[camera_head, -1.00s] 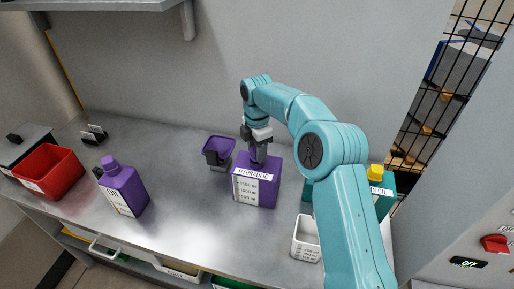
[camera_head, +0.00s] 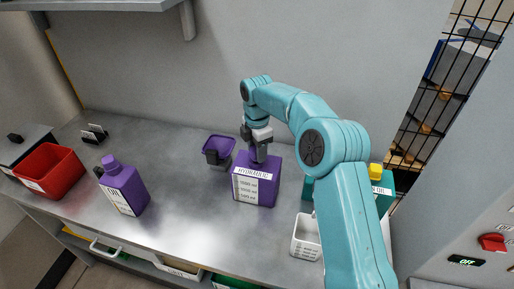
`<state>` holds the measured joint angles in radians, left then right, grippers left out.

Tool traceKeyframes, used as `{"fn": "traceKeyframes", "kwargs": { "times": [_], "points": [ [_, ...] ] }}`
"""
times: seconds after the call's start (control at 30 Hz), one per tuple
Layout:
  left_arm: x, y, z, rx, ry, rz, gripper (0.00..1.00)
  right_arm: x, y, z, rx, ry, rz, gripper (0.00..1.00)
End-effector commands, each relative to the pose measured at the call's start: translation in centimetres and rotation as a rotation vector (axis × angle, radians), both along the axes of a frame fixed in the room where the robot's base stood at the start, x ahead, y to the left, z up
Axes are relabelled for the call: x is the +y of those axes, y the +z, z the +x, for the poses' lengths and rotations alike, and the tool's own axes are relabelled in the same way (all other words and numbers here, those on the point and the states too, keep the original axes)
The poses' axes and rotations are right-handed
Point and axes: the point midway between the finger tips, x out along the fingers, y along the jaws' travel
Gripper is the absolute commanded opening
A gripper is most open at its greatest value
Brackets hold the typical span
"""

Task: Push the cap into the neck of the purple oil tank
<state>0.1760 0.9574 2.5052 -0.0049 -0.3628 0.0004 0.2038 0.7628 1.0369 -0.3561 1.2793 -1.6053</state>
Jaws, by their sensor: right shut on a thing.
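The purple oil tank (camera_head: 255,188), labelled HYDRAULIC, stands upright on the metal bench near the middle of the view. My right gripper (camera_head: 259,157) points down at the top of the tank. It is shut on a small dark purple cap, which sits at the tank's neck. The fingers cover most of the cap and neck, so I cannot tell how deep the cap sits. My left gripper is not in view.
A purple jug (camera_head: 124,188) and a red bin (camera_head: 49,170) stand at the left. A purple open-topped container (camera_head: 217,150) is just left of the tank. A white container (camera_head: 305,238) and a teal tank with yellow cap (camera_head: 376,171) are at the right, partly behind my arm.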

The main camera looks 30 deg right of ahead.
Motion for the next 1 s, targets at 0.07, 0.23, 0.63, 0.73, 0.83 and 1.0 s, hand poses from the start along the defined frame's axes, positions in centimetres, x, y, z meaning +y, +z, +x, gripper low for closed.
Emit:
{"fn": "traceKeyframes", "kwargs": {
  "times": [0.07, 0.23, 0.63, 0.73, 0.83, 1.0],
  "points": [
    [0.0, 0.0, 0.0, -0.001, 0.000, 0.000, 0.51, 0.0, -0.1, 0.0, 0.000, 0.000, 0.000, 0.16],
    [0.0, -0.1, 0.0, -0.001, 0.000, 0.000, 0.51, 0.0, -0.1, 0.0, 0.001, 0.000, 0.000, 0.16],
    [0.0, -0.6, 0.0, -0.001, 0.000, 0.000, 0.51, 0.0, -1.0, 0.0, 0.001, 0.000, 0.000, 0.16],
    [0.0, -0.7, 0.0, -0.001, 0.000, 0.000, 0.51, 0.0, -1.2, 0.0, 0.001, 0.000, 0.000, 0.16],
    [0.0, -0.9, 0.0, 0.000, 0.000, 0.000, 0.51, 0.0, -1.5, 0.0, 0.001, 0.000, 0.000, 0.16],
    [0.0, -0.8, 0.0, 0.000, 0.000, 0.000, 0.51, 0.0, -1.5, 0.0, 0.002, 0.000, 0.000, 0.76]
  ]
}}
